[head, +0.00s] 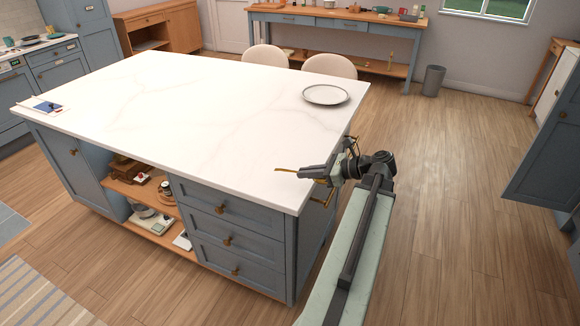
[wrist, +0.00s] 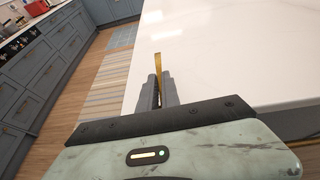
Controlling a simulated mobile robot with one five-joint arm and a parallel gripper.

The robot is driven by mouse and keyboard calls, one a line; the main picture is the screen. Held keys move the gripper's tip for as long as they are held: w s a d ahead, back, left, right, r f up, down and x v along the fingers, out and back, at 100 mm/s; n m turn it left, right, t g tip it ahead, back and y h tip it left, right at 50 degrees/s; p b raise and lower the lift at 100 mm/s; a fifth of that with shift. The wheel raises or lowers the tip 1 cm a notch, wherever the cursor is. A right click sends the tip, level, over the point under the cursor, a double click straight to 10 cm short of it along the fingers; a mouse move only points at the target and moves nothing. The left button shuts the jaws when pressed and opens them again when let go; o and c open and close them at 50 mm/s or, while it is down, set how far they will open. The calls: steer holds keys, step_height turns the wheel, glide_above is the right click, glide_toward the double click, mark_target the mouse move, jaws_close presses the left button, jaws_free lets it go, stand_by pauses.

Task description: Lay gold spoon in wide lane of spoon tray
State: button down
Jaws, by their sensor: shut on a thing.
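My gripper (head: 302,173) is shut on the gold spoon (head: 285,170) above the right front corner of the white island top. A thin gold length of the spoon sticks out past the fingertips to the left. In the wrist view the gold spoon (wrist: 131,62) stands out beyond the closed fingers of my gripper (wrist: 157,82); the rest of it is hidden between them. I cannot make out a spoon tray with lanes in either view.
The white marble island top (head: 190,95) is mostly clear. A round plate (head: 326,95) lies at its right end, and a white sheet with a blue item (head: 46,106) at its far left. Two pale chairs (head: 329,66) stand behind. Open wood floor (head: 450,200) lies to the right.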

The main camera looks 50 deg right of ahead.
steer(key=shift+s+r, duration=0.15)
steer(key=shift+s, duration=0.5)
step_height(320, 180, up, 4)
steer(key=p, duration=0.4)
steer(key=shift+f, duration=0.3)
